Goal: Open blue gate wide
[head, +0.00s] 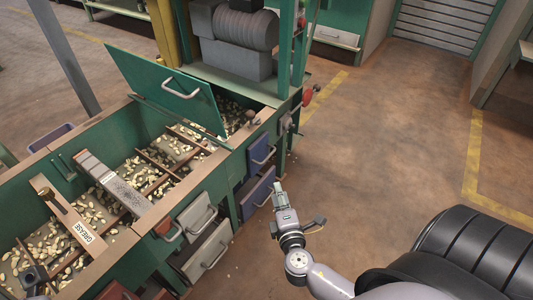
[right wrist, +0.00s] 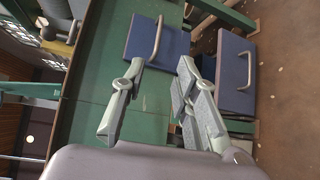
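Two blue gates with pale bar handles are on the side of the green hopper, an upper one (head: 260,144) and a lower one (head: 250,197). The right wrist view shows both, one at top centre (right wrist: 140,36) and one at right (right wrist: 236,72). I cannot tell which one the task means. My right gripper (head: 278,187) is just right of the lower gate in the head view. In the right wrist view its fingers (right wrist: 162,68) are spread apart with nothing between them, touching neither handle as far as I can tell.
The green hopper (head: 131,108) holds pale nuts and has a raised lid (head: 165,88) with a handle. Grey gates (head: 208,250) sit left of the blue ones. A grey motor (head: 243,28) stands behind. The brown floor (head: 400,130) to the right is clear.

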